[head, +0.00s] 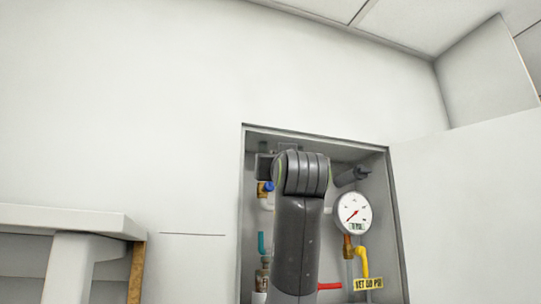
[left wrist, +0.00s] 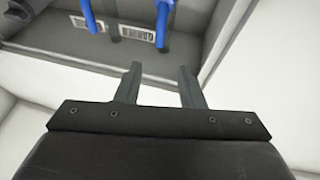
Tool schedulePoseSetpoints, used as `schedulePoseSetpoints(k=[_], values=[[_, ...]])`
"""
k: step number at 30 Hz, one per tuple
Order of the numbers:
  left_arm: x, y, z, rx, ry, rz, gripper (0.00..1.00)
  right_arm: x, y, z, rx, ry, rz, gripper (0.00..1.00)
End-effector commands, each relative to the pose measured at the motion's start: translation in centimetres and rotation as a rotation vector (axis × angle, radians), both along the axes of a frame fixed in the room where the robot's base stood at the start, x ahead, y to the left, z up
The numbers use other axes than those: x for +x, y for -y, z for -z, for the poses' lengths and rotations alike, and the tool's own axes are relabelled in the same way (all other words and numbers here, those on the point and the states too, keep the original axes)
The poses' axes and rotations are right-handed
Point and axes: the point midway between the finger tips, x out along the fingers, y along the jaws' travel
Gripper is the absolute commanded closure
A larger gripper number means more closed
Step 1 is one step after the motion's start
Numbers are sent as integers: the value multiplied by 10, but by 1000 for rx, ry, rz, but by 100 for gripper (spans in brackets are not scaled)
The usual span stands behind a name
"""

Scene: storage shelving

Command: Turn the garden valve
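An open wall box (head: 395,235) holds pipes and small valves. A blue fitting (head: 268,187), a teal handle (head: 261,243), a red handle (head: 329,286) and a yellow handle (head: 362,262) show around my dark arm, which covers the middle of the box. I cannot tell which one is the garden valve. In the left wrist view my left gripper (left wrist: 160,72) has its two fingers apart with nothing between them. Blue pipes or handles (left wrist: 163,22) are ahead of the fingertips, apart from them. My right gripper is not clearly visible in either view.
A round white gauge (head: 353,212) and a yellow tag (head: 368,283) are at the box's right. A white door or panel (head: 465,210) stands right of the box. A white shelf (head: 65,218) is at lower left. The wall above is bare.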

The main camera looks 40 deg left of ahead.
Motion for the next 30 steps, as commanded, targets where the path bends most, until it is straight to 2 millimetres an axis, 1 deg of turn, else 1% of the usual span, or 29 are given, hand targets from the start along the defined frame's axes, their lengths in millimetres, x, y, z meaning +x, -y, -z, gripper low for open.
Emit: schedulePoseSetpoints(k=[1, 5, 10, 15, 21, 30], values=[[7, -10, -10, -1, -4, -4, 65, 1, 0, -13, 0, 2, 0, 22], [22, -29, -20, -2, -4, -3, 65, 7, 0, -27, 0, 11, -2, 22], [41, -53, -32, -1, -5, -2, 65, 20, -4, -46, 5, 30, -3, 22], [58, -73, -42, -1, -4, -2, 65, 21, -11, -62, 14, 33, -1, 22], [69, -87, -48, 0, -1, -1, 65, 18, -11, -72, 14, 28, 0, 22], [73, -92, -48, -1, -1, 1, 65, 14, -8, -74, 10, 23, 0, 22]])
